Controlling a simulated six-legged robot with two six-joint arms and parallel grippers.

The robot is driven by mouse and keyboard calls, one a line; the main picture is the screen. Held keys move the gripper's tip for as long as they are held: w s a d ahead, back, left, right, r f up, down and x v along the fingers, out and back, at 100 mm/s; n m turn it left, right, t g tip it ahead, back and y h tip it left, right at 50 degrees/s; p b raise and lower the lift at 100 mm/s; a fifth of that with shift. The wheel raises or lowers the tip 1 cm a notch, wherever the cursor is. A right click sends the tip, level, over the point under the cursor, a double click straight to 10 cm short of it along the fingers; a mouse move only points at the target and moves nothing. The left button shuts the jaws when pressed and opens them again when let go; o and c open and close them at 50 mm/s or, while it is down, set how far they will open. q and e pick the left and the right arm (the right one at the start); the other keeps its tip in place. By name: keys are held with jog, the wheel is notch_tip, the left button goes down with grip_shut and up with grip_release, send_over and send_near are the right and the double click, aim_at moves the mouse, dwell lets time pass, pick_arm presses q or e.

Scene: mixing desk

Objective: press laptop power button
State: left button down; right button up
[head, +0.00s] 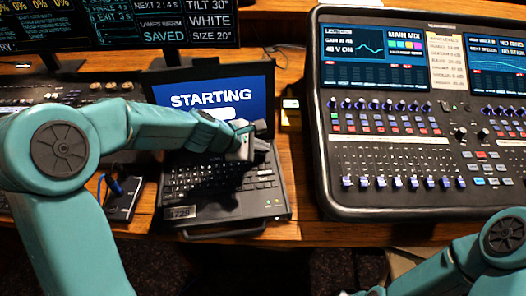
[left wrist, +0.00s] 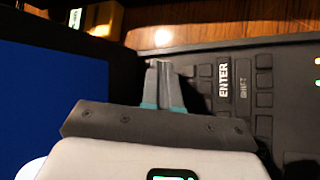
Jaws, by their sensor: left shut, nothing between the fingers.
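The laptop (head: 278,207) is open on the desk, and its blue screen (head: 210,119) reads STARTING above a white bar. The screen fills the left side of the left wrist view (left wrist: 50,105). My left gripper (left wrist: 163,68) is shut and empty, with its fingertips over the upper right corner of the keyboard, near the ENTER key. It also shows in the head view (head: 264,142). The power button cannot be made out; my gripper covers that area. Whether the tips touch the laptop is unclear.
A large mixing console (head: 322,185) stands right of the laptop, with a strip of bare wood between. A small yellow-and-black item (head: 290,117) lies by the laptop's right side. Monitors (head: 110,28) stand behind left. A small box with a blue cable (head: 122,203) sits left.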

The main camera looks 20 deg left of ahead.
pick_arm(q)
jog(key=shift+r+p, duration=0.4)
jog(key=shift+r, duration=0.25)
notch_tip(320, 180, up, 5)
jog(key=p, duration=0.4)
jog(key=shift+p, duration=0.4)
